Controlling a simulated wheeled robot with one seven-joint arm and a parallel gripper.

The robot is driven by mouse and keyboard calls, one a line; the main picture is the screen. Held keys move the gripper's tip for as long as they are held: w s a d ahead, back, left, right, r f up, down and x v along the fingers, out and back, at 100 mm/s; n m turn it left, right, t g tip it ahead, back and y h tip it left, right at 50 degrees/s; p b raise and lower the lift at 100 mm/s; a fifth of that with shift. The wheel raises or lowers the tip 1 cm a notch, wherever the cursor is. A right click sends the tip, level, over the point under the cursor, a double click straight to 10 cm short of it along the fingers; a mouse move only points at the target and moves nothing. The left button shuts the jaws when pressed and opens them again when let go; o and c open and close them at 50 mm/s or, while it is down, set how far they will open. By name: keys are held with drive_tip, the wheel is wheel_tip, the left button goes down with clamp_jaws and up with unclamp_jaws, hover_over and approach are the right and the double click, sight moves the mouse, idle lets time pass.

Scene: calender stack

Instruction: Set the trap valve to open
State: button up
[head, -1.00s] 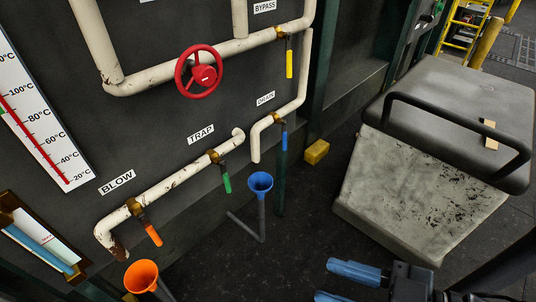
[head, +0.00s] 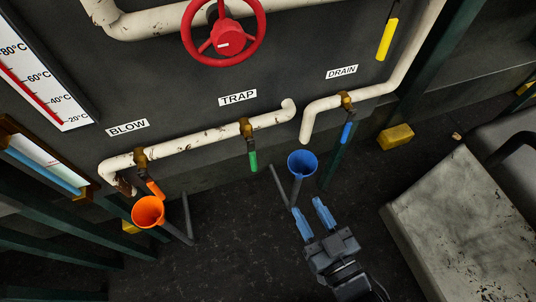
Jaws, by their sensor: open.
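The trap valve (head: 246,128) is a brass body on the cream pipe (head: 200,143) under the TRAP label (head: 237,97). Its green handle (head: 253,161) hangs almost straight down, across the pipe. My gripper (head: 309,214) is below and to the right of the green handle, with its two blue fingers spread and nothing between them. The fingertips are apart from the handle and appear just under the blue funnel in the picture.
An orange-handled valve (head: 155,189) and orange funnel (head: 148,211) are at left. The blue funnel (head: 302,163) and blue drain handle (head: 346,132) are right of the trap valve. A red handwheel (head: 223,42) is above. A worn grey block (head: 450,215) stands at right.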

sight(254, 160)
drive_tip(key=shift+w+a+f+n+y, duration=0.2)
drive_tip(key=shift+w+a+y, duration=0.2)
drive_tip(key=shift+w+a, duration=1.85)
drive_tip(key=shift+w+a+f+n+y, duration=0.35)
drive_tip(key=shift+w+a, duration=1.35)
drive_tip(key=shift+w, duration=1.15)
drive_tip(key=shift+w+a+f+n+y, duration=0.1)
drive_tip(key=shift+w+a+y, duration=0.35)
drive_tip(key=shift+w+a, duration=1.8)
drive_tip(key=shift+w+d, duration=0.3)
drive_tip(key=shift+d, duration=0.05)
drive_tip(key=shift+c, duration=0.5)
clamp_jaws()
